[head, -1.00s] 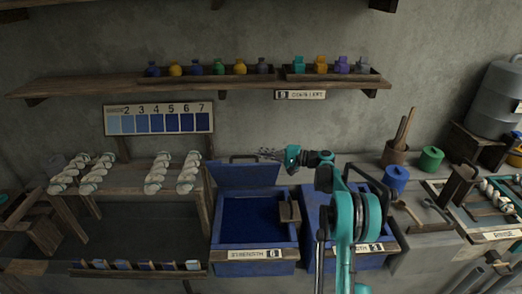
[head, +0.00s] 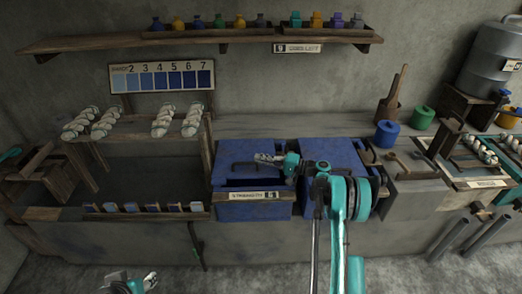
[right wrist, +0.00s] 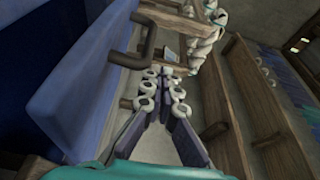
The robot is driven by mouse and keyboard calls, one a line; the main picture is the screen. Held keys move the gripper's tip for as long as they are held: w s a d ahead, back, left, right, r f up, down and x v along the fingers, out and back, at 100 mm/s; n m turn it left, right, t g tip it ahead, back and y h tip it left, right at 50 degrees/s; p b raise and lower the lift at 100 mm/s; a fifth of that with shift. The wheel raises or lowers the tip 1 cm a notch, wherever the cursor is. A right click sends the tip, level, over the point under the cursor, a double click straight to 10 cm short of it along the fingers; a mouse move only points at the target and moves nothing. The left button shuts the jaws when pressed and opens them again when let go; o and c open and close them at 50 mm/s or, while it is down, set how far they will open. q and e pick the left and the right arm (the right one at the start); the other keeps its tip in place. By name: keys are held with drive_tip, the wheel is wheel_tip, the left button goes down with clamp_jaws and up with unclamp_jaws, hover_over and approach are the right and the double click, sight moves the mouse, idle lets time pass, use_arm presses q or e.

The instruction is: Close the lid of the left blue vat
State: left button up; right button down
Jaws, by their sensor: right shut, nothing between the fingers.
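The left blue vat (head: 252,212) has a "STRENGTH" label on its front. Its blue lid (head: 228,176) is tilted low over the opening, with a dark gap along the front edge. My right gripper (head: 262,157) is shut and empty, over the lid by its dark handle (head: 236,166). In the right wrist view the lid (right wrist: 75,85) and handle (right wrist: 143,42) are left of the shut fingers (right wrist: 165,80); contact is unclear. My left gripper (head: 146,282) is low at the bottom left, far from the vat; its jaw opening is unclear.
A second blue vat (head: 335,158) stands directly to the right, partly hidden by my right arm. White skeins (head: 160,122) lie on the rack at the left. A shelf (head: 215,42) with bottles runs above. Blue and green pots (head: 387,134) stand at the right.

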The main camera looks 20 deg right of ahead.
drive_tip(key=shift+s+a+f+n, duration=0.1)
drive_tip(key=shift+s+f+n, duration=0.1)
drive_tip(key=shift+f, duration=0.35)
drive_tip(key=shift+s+f+n, duration=0.15)
drive_tip(key=shift+f+n, duration=0.05)
drive_tip(key=shift+f, duration=0.35)
